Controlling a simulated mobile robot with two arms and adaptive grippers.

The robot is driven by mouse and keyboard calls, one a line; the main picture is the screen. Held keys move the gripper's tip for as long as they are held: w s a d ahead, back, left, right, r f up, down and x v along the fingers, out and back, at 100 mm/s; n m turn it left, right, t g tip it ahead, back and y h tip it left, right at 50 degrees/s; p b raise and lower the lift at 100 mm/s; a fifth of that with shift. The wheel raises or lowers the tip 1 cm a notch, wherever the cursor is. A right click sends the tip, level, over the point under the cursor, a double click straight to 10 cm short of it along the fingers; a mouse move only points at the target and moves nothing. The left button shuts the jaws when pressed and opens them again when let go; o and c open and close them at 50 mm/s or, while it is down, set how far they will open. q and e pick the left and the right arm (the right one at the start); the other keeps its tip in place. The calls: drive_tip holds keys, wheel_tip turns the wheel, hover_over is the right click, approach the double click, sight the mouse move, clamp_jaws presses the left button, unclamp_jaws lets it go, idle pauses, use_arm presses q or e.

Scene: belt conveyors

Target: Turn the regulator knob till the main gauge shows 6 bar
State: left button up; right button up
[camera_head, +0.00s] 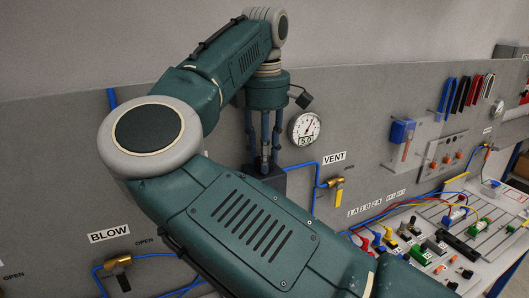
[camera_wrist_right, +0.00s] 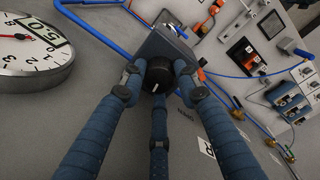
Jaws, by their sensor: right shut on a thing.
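The main gauge (camera_head: 307,128) is a round white dial on the grey panel, and its display reads 5.0. The gauge also shows large and tilted at the left of the wrist view (camera_wrist_right: 30,52). The regulator knob (camera_wrist_right: 159,76) is black and round, with a white mark at its edge, on a dark regulator body (camera_wrist_right: 166,45). My right gripper (camera_head: 265,165) points down just left of the gauge in the head view. In the wrist view its blue fingers (camera_wrist_right: 158,84) are shut around the knob. The knob is hidden by the fingers in the head view. My left gripper is not in view.
Right of the regulator are a VENT label (camera_head: 334,158) and a valve with a yellow handle (camera_head: 338,197). A BLOW valve (camera_head: 118,264) is at lower left. Blue hoses run along the panel. A bench with connectors and wires (camera_head: 440,240) is at right.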

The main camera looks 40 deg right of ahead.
drive_tip(key=shift+m, duration=1.2)
drive_tip(key=o, duration=1.2)
drive_tip(key=shift+w, duration=0.1)
drive_tip(key=shift+c, duration=0.2)
